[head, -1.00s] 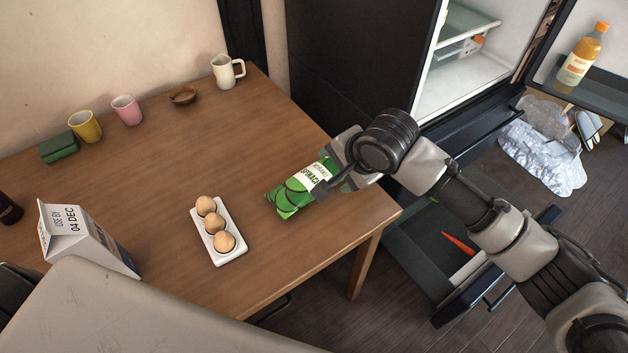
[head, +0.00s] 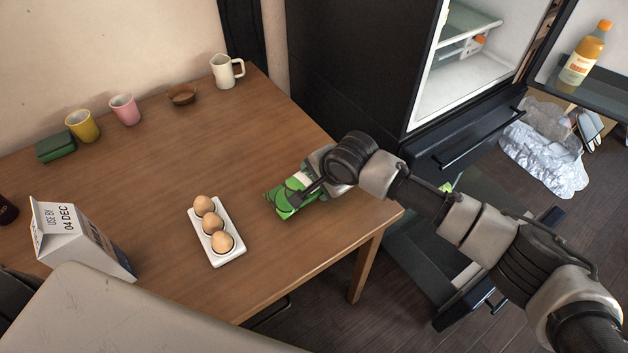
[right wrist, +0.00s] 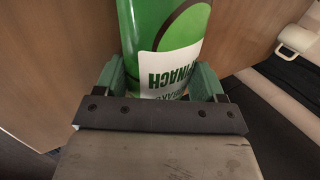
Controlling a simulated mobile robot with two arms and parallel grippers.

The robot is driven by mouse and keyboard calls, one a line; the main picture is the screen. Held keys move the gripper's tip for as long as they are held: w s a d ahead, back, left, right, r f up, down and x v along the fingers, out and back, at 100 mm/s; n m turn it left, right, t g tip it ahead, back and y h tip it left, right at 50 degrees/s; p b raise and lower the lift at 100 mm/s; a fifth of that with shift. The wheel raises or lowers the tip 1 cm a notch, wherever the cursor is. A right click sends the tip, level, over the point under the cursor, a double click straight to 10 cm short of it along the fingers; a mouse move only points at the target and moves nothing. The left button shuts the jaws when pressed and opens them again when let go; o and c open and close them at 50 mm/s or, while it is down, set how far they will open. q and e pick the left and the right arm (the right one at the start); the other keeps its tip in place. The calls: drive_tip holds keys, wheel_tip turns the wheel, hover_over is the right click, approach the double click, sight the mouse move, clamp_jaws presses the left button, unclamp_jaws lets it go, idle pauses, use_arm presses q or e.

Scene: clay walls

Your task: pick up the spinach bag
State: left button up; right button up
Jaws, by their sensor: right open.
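The green spinach bag (head: 284,200) with a white label lies on the wooden table (head: 160,180) near its right edge. In the head view its upper part is hidden by my right gripper (head: 305,191). In the right wrist view the spinach bag (right wrist: 165,35) lies between the two green fingers of my right gripper (right wrist: 163,80), which are apart, one on each side of its labelled end. I cannot tell whether the fingers touch it. My left gripper is out of view.
An egg tray (head: 228,250) with eggs stands left of the bag. The table's middle is clear.

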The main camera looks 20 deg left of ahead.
drive_tip(key=c, duration=0.7)
drive_tip(key=shift+r, duration=0.1)
